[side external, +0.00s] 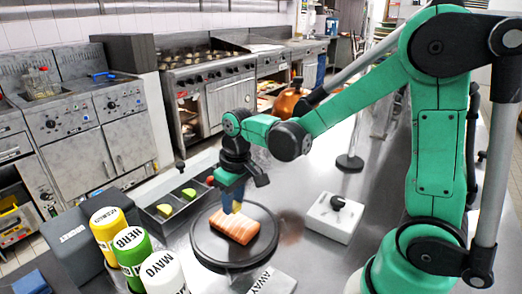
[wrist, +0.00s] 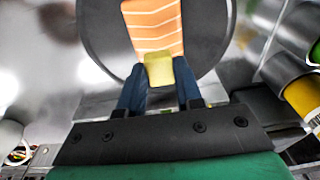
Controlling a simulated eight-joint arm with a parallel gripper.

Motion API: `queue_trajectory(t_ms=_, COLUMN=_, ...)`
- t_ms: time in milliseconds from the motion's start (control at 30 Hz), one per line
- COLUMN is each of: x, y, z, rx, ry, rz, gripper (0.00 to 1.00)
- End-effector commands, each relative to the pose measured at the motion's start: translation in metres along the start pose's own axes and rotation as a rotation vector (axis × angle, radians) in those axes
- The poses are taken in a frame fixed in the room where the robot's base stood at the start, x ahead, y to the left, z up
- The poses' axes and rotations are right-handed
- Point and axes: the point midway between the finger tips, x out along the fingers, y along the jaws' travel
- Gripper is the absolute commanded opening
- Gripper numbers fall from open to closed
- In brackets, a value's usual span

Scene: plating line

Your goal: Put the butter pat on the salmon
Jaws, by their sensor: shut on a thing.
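The salmon (side external: 232,227), an orange block with pale stripes, lies on a round dark plate (side external: 207,250) in the side view. In the wrist view the salmon (wrist: 153,25) is at top centre on the dark plate (wrist: 212,35). My gripper (side external: 236,207) points down over the salmon. In the wrist view its blue fingers (wrist: 159,82) are shut on the yellow butter pat (wrist: 159,71), which overlaps the salmon's near end. I cannot tell whether the butter touches the salmon. In the side view the butter is mostly hidden by the fingers.
Labelled yellow (side external: 108,232), green (side external: 132,253) and white (side external: 165,275) bottles stand left of the plate. A white box (side external: 332,220) with a black knob is to the right, with bare counter between.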

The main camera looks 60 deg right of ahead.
Motion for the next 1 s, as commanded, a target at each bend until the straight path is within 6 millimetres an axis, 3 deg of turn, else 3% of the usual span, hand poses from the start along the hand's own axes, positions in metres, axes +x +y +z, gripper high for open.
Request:
queue_trajectory(t_ms=200, x=0.025, y=0.001, z=0.002, rx=0.0, ry=0.0, rz=0.0, gripper=0.05)
queue_trajectory(t_ms=600, x=0.03, y=0.001, z=0.003, rx=0.0, ry=0.0, rz=0.0, gripper=0.05)
queue_trajectory(t_ms=633, x=0.03, y=0.001, z=0.003, rx=0.0, ry=0.0, rz=0.0, gripper=0.33)
queue_trajectory(t_ms=733, x=0.03, y=0.001, z=0.003, rx=0.0, ry=0.0, rz=0.0, gripper=0.61)
queue_trajectory(t_ms=1000, x=0.03, y=0.001, z=0.003, rx=0.0, ry=0.0, rz=0.0, gripper=0.62)
